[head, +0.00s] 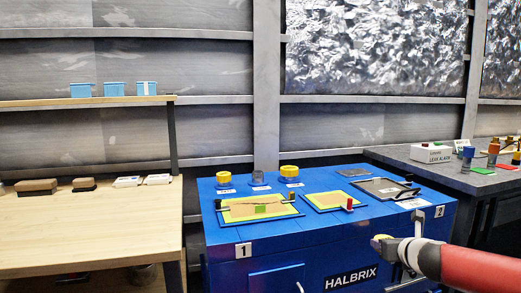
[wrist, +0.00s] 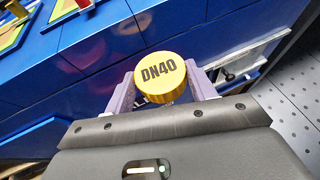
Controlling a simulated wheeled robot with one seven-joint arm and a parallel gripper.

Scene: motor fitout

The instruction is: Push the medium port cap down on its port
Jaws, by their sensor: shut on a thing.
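A yellow port cap marked DN40 (wrist: 160,78) is held between the two purple fingers of my gripper (wrist: 163,92), its marked face toward the wrist camera. In the head view my gripper (head: 390,241) is in front of the blue cabinet at the right, well away from the ports, with the yellow cap (head: 379,239) at its tip. Along the cabinet's back edge stand a yellow-capped port (head: 224,178) at left, a grey port top (head: 259,179) without a yellow cap in the middle, and another yellow-capped port (head: 289,172) at right. Their labels are too small to read.
The blue cabinet (head: 325,240) has yellow-edged openings (head: 240,207) and a dark panel (head: 385,188) on top, with small levers. A grey bench (head: 440,175) with a "LEAK ALARM" box stands right. A wooden bench (head: 80,225) stands left.

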